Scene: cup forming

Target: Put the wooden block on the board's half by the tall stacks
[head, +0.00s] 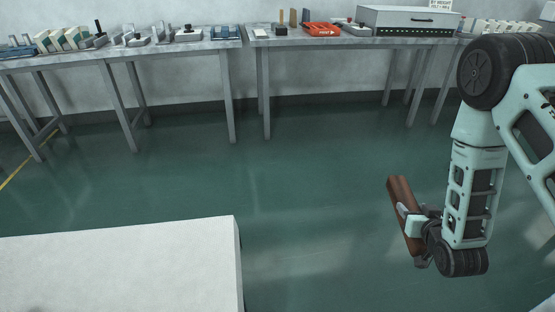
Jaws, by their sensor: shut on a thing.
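My gripper (418,227) is at the right, over the green floor. It is shut on a long reddish-brown wooden block (400,191). The block is held tilted, its upper end leaning to the left. Part of its lower end is hidden behind the gripper. I cannot make out the board or the tall stacks for sure in this view.
A white flat-topped surface (120,265) fills the lower left, with a corner at its right end. Grey tables (130,52) with tools, an orange-red item (321,29) and a grey case (405,20) stand along the back wall. The floor between is clear.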

